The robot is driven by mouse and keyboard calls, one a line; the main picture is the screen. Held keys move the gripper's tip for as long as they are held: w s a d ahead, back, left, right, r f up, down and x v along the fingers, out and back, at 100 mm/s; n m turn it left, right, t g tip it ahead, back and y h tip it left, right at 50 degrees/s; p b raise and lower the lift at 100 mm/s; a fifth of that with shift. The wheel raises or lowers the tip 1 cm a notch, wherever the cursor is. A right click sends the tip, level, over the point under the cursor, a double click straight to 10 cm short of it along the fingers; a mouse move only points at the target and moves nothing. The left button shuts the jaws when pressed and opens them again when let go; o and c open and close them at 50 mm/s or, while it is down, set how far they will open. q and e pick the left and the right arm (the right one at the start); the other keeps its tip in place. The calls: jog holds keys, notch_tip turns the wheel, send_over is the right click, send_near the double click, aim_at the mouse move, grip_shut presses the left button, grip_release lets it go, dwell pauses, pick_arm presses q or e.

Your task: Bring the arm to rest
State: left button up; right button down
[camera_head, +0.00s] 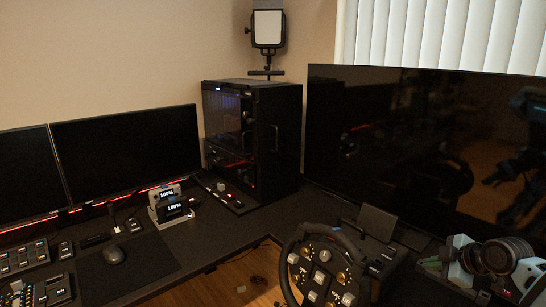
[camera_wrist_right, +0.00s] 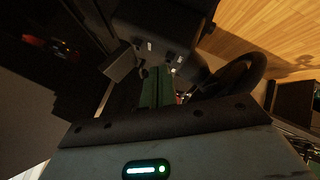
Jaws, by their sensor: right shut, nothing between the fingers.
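My right arm shows at the lower right edge of the head view, with round dark joints. The right gripper (camera_head: 458,250) is at its left end, near the racing wheel's base, and is partly hidden there. In the right wrist view its two greenish fingers (camera_wrist_right: 155,88) lie side by side, shut and with nothing between them. The racing wheel (camera_head: 322,266), dark with several buttons, stands left of this gripper; part of its rim (camera_wrist_right: 238,76) also shows in the right wrist view. My left gripper is in neither view.
A large dark screen (camera_head: 400,145) stands behind the right arm and reflects my body. A black computer case (camera_head: 276,145) stands at the desk's back corner. Two monitors (camera_head: 128,150), a mouse (camera_head: 114,254) and button boxes (camera_head: 24,258) are at the left. The mouse mat (camera_head: 135,272) is mostly clear.

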jog(key=s+a+f+m+y+p, duration=0.15)
jog(key=s+a+f+m, duration=0.25)
jog(key=s+a+f, duration=1.7)
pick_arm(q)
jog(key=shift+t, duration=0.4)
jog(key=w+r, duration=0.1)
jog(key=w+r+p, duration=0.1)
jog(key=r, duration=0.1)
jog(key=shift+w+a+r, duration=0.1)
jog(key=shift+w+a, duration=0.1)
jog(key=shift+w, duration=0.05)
pick_arm(e)
jog(key=s+f+m+h, duration=0.1)
jog(key=s+f+m, duration=0.1)
jog(key=s, duration=1)
jog(key=s+f+m+h, duration=0.2)
jog(key=s+m, duration=0.3)
jog(key=s, duration=0.7)
jog(key=shift+s+d+f, duration=0.25)
jog(key=shift+s+f, duration=0.05)
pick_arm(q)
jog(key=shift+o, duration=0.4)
